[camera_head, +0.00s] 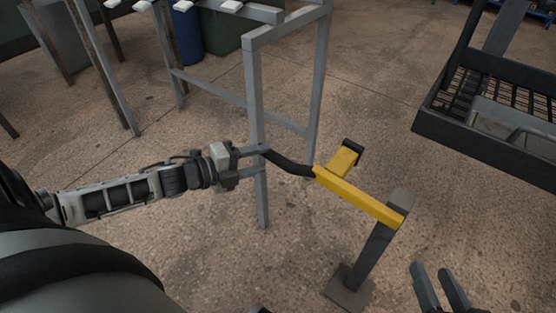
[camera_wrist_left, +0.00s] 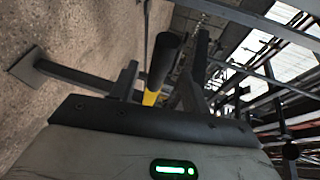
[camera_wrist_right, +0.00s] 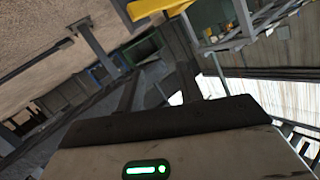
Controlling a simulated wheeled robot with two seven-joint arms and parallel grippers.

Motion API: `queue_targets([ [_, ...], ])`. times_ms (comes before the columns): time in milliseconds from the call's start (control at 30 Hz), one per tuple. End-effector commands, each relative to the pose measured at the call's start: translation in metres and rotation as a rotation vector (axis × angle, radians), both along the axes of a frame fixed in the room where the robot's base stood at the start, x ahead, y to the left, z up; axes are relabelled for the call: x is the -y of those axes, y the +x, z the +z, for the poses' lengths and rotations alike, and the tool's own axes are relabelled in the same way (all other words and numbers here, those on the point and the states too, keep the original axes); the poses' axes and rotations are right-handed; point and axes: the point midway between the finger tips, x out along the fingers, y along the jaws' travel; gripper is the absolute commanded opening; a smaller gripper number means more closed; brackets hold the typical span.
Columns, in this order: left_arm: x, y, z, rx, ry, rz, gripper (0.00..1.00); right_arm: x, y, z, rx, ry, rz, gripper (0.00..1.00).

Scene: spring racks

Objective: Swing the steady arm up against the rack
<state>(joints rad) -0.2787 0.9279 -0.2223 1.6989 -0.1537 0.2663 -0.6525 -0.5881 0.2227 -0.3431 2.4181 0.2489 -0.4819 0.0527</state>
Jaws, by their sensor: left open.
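My left gripper (camera_head: 262,161) is open at the handle's free end. In the left wrist view the handle (camera_wrist_left: 163,58) shows between the two fingers, with yellow behind it; contact cannot be told. My right gripper (camera_head: 440,285) is open and empty at the lower right. A yellow part (camera_wrist_right: 160,7) shows in the right wrist view.
A black mesh-bottomed tray (camera_head: 480,142) stands at the right. Grey frames and posts (camera_head: 105,70) and a dark blue bin (camera_head: 187,38) are at the upper left. The concrete floor between the rack and the tray is clear apart from the steady arm's post.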

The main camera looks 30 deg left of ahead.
Motion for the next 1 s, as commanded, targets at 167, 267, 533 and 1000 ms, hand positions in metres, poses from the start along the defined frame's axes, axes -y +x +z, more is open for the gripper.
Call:
queue_targets([
  [167,0.014,0.028,-0.007,0.005,0.001,0.0,0.47,-0.003,0.001,-0.001,0.006,0.057,0.003,0.36],
  [267,0.02,0.039,-0.01,0.004,-0.001,0.001,0.47,-0.004,0.0,0.001,0.007,0.081,0.006,0.36],
  [533,0.027,0.053,-0.013,0.001,0.0,0.0,0.47,-0.006,0.0,0.003,0.009,0.111,0.009,0.36],
  [1000,0.028,0.053,-0.013,0.0,0.0,0.0,0.0,-0.006,0.003,0.009,0.023,0.122,0.004,0.36],
])
